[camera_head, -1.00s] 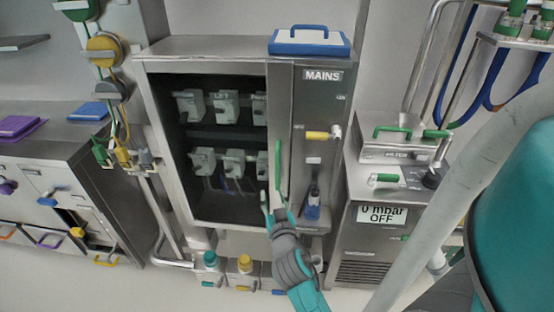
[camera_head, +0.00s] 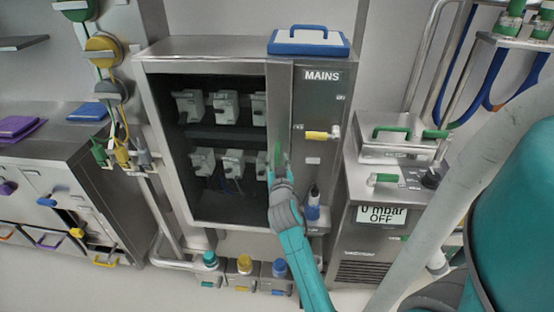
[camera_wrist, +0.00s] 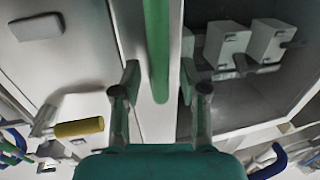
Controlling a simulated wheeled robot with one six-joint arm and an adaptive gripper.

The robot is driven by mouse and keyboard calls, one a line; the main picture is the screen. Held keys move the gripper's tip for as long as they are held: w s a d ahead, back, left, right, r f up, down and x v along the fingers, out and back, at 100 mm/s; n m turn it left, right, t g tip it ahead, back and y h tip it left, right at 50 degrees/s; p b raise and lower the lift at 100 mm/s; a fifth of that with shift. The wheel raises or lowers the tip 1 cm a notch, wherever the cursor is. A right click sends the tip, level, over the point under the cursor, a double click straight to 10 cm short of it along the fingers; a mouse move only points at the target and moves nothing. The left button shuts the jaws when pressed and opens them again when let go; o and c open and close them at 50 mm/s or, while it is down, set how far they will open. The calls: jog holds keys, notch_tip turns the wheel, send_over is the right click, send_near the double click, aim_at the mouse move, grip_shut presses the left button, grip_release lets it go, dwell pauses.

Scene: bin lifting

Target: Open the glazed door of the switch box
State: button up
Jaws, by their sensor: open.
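The steel switch box (camera_head: 210,47) stands in the middle of the head view. Its glazed door (camera_head: 281,100) looks closed; several grey switches show behind the pane. A vertical green handle (camera_head: 277,152) is on the door's right-hand edge strip. My gripper (camera_head: 281,168) is at this handle and hides its lower part. In the wrist view the handle (camera_wrist: 157,40) runs between the two fingers of my open gripper (camera_wrist: 159,72), with a gap visible on each side. The fingers are not closed on it.
A MAINS panel with a yellow lever (camera_head: 317,135) is right of the door. A blue-handled case (camera_head: 309,47) lies on top of the box. A vacuum unit (camera_head: 374,240) stands to the right. Several capped containers (camera_head: 245,268) are below. A pipe and valves are left.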

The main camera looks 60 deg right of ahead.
jog(key=shift+w+d, duration=0.3)
jog(key=shift+d, duration=0.1)
grip_shut()
jog(key=shift+a, duration=0.1)
